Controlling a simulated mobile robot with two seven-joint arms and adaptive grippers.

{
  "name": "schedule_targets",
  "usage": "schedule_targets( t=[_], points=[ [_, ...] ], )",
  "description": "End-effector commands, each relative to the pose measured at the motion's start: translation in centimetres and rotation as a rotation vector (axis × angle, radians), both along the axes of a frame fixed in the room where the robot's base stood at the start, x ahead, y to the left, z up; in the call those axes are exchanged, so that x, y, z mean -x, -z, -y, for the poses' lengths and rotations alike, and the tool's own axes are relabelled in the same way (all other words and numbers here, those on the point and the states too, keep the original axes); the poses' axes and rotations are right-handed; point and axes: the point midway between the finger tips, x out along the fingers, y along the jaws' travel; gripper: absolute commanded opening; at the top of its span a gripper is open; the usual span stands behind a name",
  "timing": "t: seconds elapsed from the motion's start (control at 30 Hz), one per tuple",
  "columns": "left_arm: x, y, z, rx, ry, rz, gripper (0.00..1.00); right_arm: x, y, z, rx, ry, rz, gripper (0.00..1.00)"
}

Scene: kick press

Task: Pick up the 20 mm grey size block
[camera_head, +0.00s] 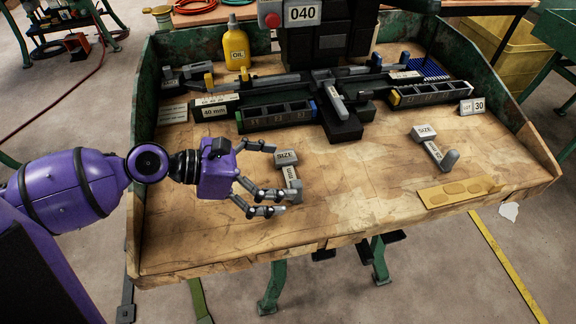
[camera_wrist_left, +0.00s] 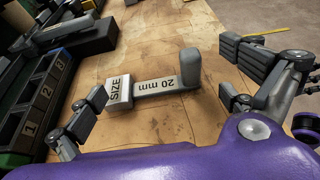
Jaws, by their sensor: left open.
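The 20 mm grey size block (camera_head: 291,174) rests on the wooden bench top in front of my left gripper. In the left wrist view the block (camera_wrist_left: 155,87) shows a plate marked SIZE at one end, a bar marked "20 mm", and a rounded grey post at the other end. My left gripper (camera_head: 277,175) is open and empty, low over the bench, with its fingers spread toward the block. In the left wrist view the fingers (camera_wrist_left: 165,97) stand on either side of the block, apart from it. My right gripper is not in view.
A second SIZE block (camera_head: 433,148) lies to the right, near a tan plate with round recesses (camera_head: 458,191). Black numbered bins (camera_head: 276,116) and the dark press (camera_head: 330,40) stand behind. A yellow oil bottle (camera_head: 236,45) is at the back left. The front middle of the bench is clear.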

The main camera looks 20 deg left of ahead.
Motion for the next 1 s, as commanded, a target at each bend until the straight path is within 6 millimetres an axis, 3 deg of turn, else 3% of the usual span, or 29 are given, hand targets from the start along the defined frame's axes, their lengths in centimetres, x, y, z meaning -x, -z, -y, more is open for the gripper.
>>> schedule_targets(
  t=[0.37, 1.0],
  points=[
    [-0.4, 0.3, 0.6, -0.001, 0.0, 0.001, 0.97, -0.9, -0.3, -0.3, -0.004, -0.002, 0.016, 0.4],
    [-0.4, 0.3, 0.6, -0.001, 0.0, 0.001, 0.13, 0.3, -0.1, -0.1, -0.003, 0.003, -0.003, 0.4]
  ],
)
